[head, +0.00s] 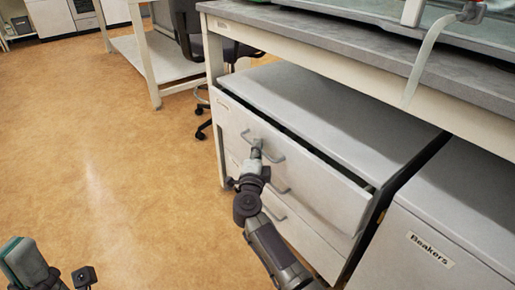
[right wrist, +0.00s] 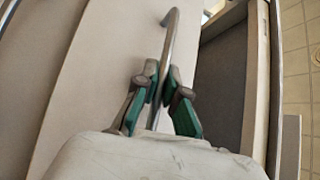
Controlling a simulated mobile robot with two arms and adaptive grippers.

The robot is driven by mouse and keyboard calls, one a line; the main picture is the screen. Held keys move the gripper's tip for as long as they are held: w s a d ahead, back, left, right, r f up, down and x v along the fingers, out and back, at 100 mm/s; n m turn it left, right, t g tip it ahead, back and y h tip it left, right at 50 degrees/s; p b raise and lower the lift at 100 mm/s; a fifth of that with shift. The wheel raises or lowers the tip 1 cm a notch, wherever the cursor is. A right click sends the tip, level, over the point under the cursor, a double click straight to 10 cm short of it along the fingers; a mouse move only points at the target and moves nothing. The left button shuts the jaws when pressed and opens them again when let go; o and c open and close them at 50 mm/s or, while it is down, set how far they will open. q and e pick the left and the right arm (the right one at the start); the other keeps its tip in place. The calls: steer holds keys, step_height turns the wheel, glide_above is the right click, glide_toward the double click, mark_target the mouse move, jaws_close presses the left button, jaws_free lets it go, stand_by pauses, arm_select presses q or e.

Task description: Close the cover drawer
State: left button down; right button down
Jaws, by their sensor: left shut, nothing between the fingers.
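The cover drawer (head: 310,173) is the top drawer of the grey cabinet under the bench. It stands partly open, with a dark gap behind its front; its small label is hard to read. My right gripper (head: 256,150) is at the drawer's metal handle (head: 275,154). In the right wrist view the green-padded fingers of this gripper (right wrist: 161,82) are closed around the handle bar (right wrist: 169,45), and the open drawer's inside (right wrist: 222,85) shows to the right. My left gripper (head: 48,272) is shut and empty at the bottom left, over the floor, away from the cabinet.
Lower drawers with handles (head: 275,184) sit beneath, their fronts partly hidden by my right arm. A cabinet marked Beakers (head: 432,248) stands at right. The bench top (head: 330,30) overhangs the cabinet. A chair (head: 190,30) stands behind; the floor (head: 90,130) at left is clear.

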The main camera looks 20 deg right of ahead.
mark_target(269, 146)
stand_by(0.3)
steer(key=d, duration=0.2)
steer(key=w+d+p, duration=0.1)
steer(key=d, duration=0.1)
steer(key=shift+w, duration=0.2)
steer(key=c, duration=1.5)
jaws_free()
steer(key=shift+d, duration=0.1)
